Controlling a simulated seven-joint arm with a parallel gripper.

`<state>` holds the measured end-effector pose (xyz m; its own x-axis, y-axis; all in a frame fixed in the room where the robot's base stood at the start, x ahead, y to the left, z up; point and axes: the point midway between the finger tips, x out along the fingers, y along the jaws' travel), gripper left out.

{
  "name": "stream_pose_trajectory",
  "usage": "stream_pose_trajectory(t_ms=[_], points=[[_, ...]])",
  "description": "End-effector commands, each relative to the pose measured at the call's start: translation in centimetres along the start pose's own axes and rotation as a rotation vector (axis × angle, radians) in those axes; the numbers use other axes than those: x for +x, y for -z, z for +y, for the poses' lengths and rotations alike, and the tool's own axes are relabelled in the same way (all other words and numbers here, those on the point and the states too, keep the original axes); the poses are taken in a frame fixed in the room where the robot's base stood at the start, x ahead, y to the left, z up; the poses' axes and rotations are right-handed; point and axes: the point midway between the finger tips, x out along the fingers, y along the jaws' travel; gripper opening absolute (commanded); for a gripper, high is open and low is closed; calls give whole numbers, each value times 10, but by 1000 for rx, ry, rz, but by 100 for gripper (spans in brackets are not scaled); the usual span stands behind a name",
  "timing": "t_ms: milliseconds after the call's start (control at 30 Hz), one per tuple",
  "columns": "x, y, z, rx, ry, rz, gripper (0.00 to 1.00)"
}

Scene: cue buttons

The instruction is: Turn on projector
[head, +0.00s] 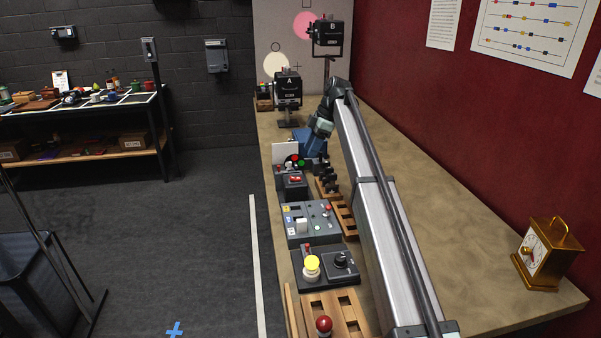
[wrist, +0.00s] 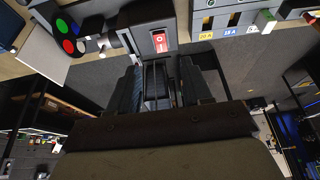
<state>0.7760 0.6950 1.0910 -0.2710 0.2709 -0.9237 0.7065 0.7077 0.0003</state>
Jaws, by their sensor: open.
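Two black projectors stand at the far end of the table in the head view: projector A (head: 288,90) lower at left, projector B (head: 330,38) higher at right. A dark box with a red rocker switch (head: 296,179) sits near the left table edge; the rocker also shows at the top of the wrist view (wrist: 160,42). My gripper (wrist: 157,85) is open, its dark fingers apart just below that switch in the wrist view. I see nothing held. My blue wrist is beyond the switch box in the head view, where the fingers are hard to make out.
Nearer are a grey control box (head: 310,222), a yellow-button box (head: 325,266) and a red-knobbed wooden rack (head: 323,325). A brass clock (head: 546,253) stands right. The tabletop (head: 450,235) right of my arm is mostly clear.

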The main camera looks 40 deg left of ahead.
Motion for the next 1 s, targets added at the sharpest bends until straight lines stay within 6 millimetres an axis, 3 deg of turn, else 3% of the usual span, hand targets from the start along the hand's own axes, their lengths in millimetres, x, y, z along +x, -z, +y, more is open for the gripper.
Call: stream_pose_trajectory(t_ms=[200, 500, 700, 1000], points=[[41, 1, -1, 0, 2, 0, 49], [84, 0, 0, 1, 0, 0, 49], [98, 1, 0, 1, 0, 0, 49], [101, 1, 0, 1, 0, -1, 49]])
